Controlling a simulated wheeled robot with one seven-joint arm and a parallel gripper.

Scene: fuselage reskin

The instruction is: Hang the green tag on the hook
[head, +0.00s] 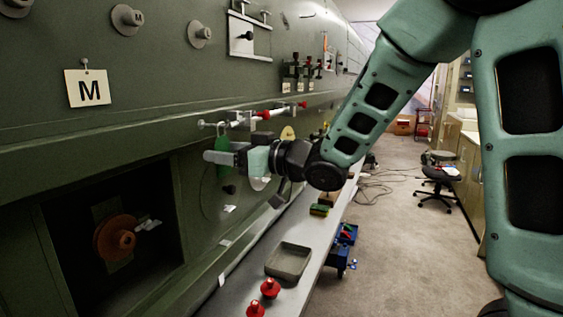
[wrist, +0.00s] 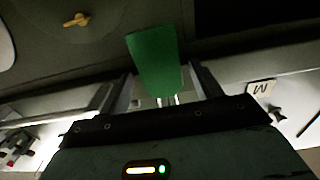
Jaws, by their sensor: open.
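The green tag (wrist: 155,62) shows between and beyond the two fingers of my gripper (wrist: 161,74) in the wrist view. The fingers stand apart, with a gap visible on each side of the tag. Small pale metal pieces show by the tag's near end; I cannot tell whether they are the hook.
A white M card (head: 88,88) hangs on the wall at upper left. Red-tipped clamps (head: 258,115) line the ledge above my gripper. An open recess (head: 75,250) lies at lower left. A grey tray (head: 289,261) and red knobs (head: 269,288) are on the bench below.

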